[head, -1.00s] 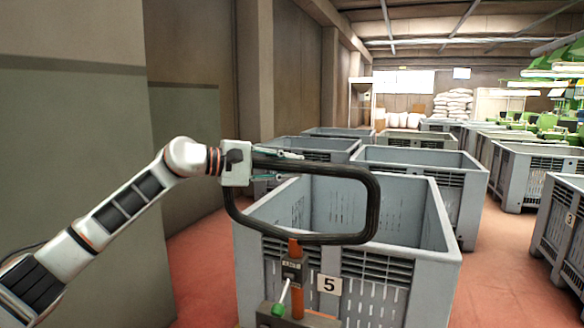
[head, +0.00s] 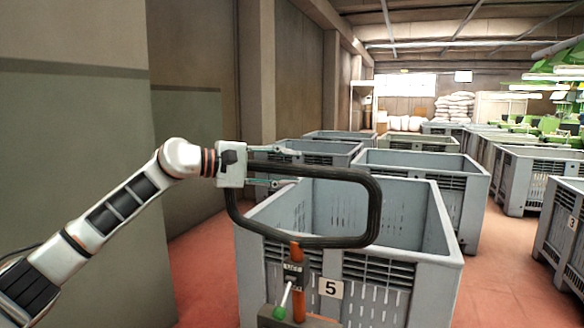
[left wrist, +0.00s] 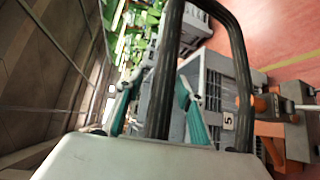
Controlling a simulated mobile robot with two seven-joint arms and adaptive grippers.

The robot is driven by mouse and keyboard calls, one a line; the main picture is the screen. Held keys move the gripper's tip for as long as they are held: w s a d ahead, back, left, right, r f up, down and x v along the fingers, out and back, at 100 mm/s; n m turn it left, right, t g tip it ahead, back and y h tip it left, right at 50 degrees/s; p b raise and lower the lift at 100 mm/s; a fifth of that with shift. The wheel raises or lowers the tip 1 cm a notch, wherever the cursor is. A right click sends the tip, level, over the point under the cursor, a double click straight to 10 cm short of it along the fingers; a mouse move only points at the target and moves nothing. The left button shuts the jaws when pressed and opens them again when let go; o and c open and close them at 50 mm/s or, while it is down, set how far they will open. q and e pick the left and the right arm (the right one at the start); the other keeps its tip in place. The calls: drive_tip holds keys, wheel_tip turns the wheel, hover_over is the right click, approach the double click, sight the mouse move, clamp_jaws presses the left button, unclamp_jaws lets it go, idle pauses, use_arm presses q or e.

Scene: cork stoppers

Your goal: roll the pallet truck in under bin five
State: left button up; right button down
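The pallet truck shows as a black loop handle (head: 373,215), an orange shaft (head: 297,252) and a grey head with a green-tipped lever at the bottom edge. Its forks are out of view. Bin five (head: 400,275), grey with a "5" label (head: 330,288), stands directly behind the handle; its underside is hidden. My left gripper (head: 284,167) is at the handle's upper left. Its fingers are spread, one on each side of the black bar, with gaps showing in the left wrist view (left wrist: 158,100). My right gripper is not in view.
More grey bins stand behind bin five (head: 425,165) and along the right, including bin 3 (head: 562,235). A wall with a protruding panel (head: 85,150) is close on the left. Red floor (head: 505,275) is open between the bin rows.

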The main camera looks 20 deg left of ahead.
sight(262, 166)
use_arm(q)
drive_tip(key=v, duration=1)
drive_tip(key=shift+s+a, duration=0.25)
drive_tip(key=shift+r, duration=0.1)
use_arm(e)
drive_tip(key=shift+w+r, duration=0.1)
